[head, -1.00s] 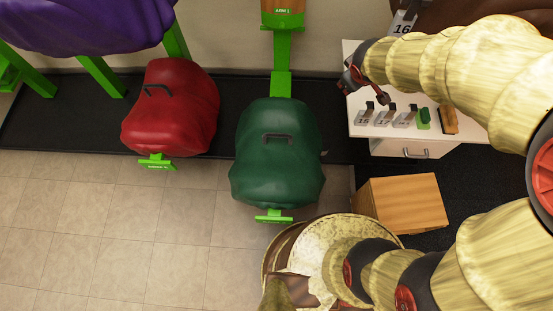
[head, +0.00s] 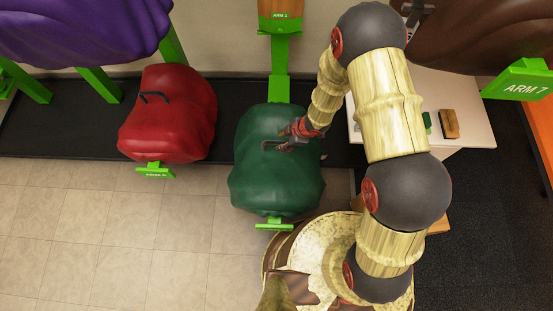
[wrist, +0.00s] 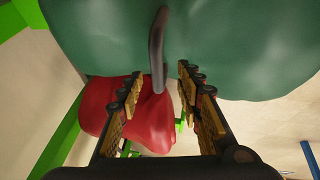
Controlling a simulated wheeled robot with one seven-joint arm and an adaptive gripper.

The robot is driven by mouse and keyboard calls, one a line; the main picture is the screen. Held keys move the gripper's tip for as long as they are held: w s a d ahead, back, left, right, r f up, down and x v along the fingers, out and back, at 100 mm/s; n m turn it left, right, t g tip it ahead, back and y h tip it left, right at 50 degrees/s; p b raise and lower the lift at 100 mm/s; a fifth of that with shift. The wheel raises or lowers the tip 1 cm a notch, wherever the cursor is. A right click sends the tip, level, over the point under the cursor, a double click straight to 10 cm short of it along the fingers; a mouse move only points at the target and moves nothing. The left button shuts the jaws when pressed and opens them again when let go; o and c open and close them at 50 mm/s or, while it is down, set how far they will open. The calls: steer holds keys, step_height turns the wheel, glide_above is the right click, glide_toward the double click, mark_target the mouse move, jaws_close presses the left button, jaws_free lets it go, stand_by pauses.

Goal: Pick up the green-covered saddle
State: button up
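The green-covered saddle (head: 277,178) rests on a green arm stand in the middle of the head view, with a dark handle on its top. My gripper (head: 280,146) is over the saddle's top, close to the handle. In the wrist view the saddle (wrist: 230,45) fills the upper part, and its handle (wrist: 157,50) hangs between and ahead of the fingers. My gripper (wrist: 158,90) is open, with a clear gap between its padded fingers. I cannot tell whether a finger touches the handle.
A red-covered saddle (head: 170,110) is on the left, with a purple cover (head: 85,25) behind it. A white table (head: 470,125) with a brush-like block (head: 449,124) stands at right. A brown saddle (head: 480,40) is at the upper right. Tiled floor lies free at lower left.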

mark_target(276, 141)
steer(key=b+x, duration=0.1)
steer(key=x, duration=0.2)
steer(key=b+x, duration=0.2)
steer(key=shift+w+a+f, duration=0.2)
steer(key=shift+w+a, duration=0.05)
steer(key=shift+a, duration=0.15)
steer(key=shift+r, duration=0.1)
steer(key=shift+c, duration=0.2)
steer(key=shift+c, duration=1.2)
jaws_close()
steer(key=shift+w, duration=0.1)
